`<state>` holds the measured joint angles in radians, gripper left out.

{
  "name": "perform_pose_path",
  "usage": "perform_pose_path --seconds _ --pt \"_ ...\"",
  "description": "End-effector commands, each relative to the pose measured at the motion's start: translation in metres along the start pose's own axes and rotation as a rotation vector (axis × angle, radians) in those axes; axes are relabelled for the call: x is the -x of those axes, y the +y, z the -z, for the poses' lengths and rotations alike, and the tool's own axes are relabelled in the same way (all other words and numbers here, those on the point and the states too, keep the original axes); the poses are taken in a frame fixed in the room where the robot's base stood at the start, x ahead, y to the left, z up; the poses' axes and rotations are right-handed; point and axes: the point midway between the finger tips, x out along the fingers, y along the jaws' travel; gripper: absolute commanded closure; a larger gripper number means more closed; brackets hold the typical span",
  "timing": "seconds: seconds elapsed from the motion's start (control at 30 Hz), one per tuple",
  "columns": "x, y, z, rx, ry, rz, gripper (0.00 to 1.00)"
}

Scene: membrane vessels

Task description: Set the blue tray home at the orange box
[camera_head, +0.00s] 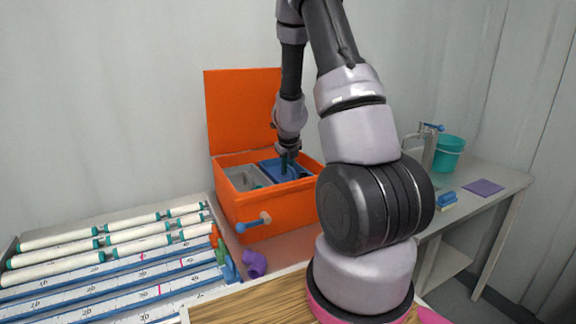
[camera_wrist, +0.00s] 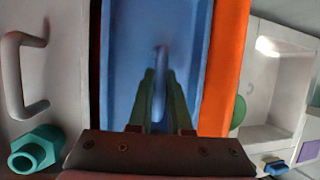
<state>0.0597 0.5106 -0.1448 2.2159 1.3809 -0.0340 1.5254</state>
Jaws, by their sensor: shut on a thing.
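The orange box (camera_head: 262,208) stands open on the bench, its lid (camera_head: 238,112) raised at the back. The blue tray (camera_head: 269,167) is in the right half of the box opening, beside a grey tray (camera_head: 242,178). In the wrist view the blue tray (camera_wrist: 190,60) lies under my gripper (camera_wrist: 160,100), with the orange box wall (camera_wrist: 226,70) along its right side. My gripper is shut on the blue tray's upright handle (camera_wrist: 161,75). I cannot tell whether the tray rests fully on the box floor; its underside is hidden.
White tubes (camera_head: 140,228) lie in a blue-railed rack at left. A blue-handled valve (camera_head: 254,223) sticks out from the box front. A purple fitting (camera_head: 254,263) lies before the box. At right are a sink tap (camera_head: 430,150), a teal bucket (camera_head: 449,152) and a purple pad (camera_head: 484,187).

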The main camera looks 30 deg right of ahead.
Motion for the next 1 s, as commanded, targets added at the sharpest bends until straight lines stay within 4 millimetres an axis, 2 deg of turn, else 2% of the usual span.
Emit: perform_pose_path --seconds 0.97,1.0 --pt "-0.0049 0.0015 0.0022 0.0 0.001 0.0 1.0" --pt "-0.005 0.0015 0.0024 0.0 0.001 -0.001 0.79"
